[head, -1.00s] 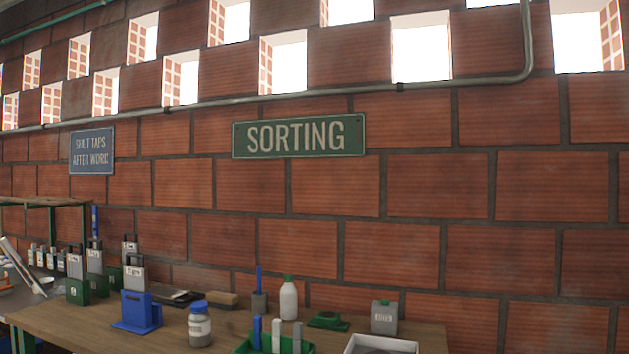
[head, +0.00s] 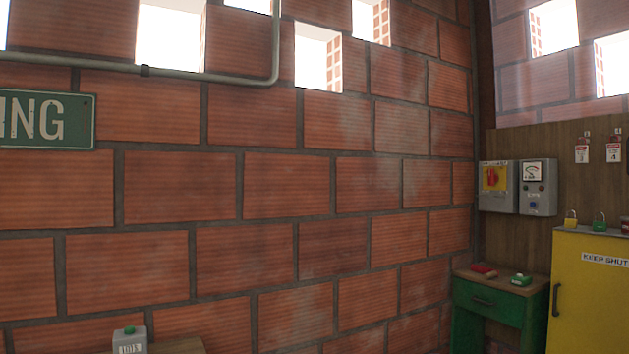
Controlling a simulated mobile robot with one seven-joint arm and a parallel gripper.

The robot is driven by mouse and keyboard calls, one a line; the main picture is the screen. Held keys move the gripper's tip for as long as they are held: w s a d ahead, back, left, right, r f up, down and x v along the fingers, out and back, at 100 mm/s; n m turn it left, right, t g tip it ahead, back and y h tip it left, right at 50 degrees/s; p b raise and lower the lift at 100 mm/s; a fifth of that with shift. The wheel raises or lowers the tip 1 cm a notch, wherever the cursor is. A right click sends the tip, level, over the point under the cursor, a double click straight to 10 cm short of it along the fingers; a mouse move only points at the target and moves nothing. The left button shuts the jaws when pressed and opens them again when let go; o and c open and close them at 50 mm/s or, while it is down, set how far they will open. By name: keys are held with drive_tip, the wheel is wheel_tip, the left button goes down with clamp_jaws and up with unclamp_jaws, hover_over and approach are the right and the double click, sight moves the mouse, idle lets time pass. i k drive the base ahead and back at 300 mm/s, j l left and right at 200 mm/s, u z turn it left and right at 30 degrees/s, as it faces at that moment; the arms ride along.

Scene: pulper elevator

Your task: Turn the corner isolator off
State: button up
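The corner isolator (head: 494,180) is a grey box with a red handle on a yellow plate. It is fixed to the wooden board near the room's corner, at the right of the head view. The red handle looks about upright, but it is too small to read its exact setting. My gripper is not in view.
A grey meter box (head: 533,187) with a dial and buttons adjoins the isolator. Below stands a green drawer table (head: 499,297) with a red item (head: 482,270) on top. A yellow cabinet (head: 592,290) with padlocks on it is at right. A brick wall fills the left.

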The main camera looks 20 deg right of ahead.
sight(493, 178)
drive_tip(key=z, duration=0.4)
drive_tip(key=i+z, duration=0.15)
drive_tip(key=z, duration=0.25)
drive_tip(key=i+z, duration=0.1)
drive_tip(key=z, duration=0.3)
drive_tip(key=i+z, duration=0.1)
drive_tip(key=z, duration=0.3)
drive_tip(key=i+j, duration=0.1)
drive_tip(key=i, duration=0.2)
drive_tip(key=i+j, duration=0.1)
drive_tip(key=i, duration=0.2)
drive_tip(key=i+z, duration=0.15)
drive_tip(key=i, duration=0.4)
drive_tip(key=i+j+z, duration=0.15)
drive_tip(key=i, duration=0.4)
